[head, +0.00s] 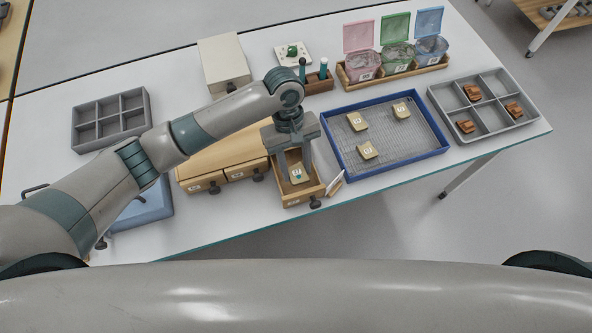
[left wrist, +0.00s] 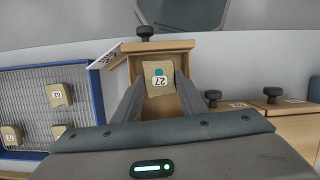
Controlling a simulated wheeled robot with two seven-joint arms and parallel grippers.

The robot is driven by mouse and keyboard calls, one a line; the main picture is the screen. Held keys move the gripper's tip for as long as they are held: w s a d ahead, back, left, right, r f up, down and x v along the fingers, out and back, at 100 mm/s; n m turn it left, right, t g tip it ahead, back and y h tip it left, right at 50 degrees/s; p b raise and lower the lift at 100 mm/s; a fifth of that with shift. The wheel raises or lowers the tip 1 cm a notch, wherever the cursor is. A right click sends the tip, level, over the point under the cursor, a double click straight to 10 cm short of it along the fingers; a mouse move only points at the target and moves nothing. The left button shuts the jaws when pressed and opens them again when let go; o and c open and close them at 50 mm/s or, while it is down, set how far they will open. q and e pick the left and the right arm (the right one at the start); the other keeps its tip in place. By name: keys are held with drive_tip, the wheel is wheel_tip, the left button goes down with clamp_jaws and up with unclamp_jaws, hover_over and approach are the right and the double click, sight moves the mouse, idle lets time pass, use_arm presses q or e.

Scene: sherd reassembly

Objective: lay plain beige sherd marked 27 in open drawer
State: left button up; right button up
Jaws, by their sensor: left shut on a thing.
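The plain beige sherd marked 27 (left wrist: 158,81), with a teal dot above its label, is between the fingers of my left gripper (left wrist: 160,95). In the head view the sherd (head: 297,175) shows just below my left gripper (head: 294,158), within the outline of the open drawer (head: 303,197). My left gripper is shut on it. The drawer also shows in the left wrist view (left wrist: 178,45), its wooden walls around the sherd. I cannot tell whether the sherd touches the drawer floor. My right gripper is out of view.
A blue-rimmed tray (head: 437,152) with a mesh floor and beige sherds is right of the drawer. A leaning card (head: 335,184) stands close to the drawer's right side. The closed drawers (head: 203,185) are to the left. A grey divided tray (head: 540,118) holds orange-brown sherds.

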sight(295, 168)
use_arm(q)
drive_tip(key=shift+f, duration=0.1)
drive_tip(key=shift+f+p, duration=0.55)
drive_tip(key=shift+f, duration=1.4)
drive_tip(key=o, duration=0.9)
drive_tip(key=shift+f, duration=0.1)
drive_tip(key=shift+w+r, duration=0.15)
drive_tip(key=shift+r, duration=0.45)
drive_tip(key=b+v, duration=0.2)
drive_tip(key=v, duration=0.9)
drive_tip(key=shift+b, duration=0.35)
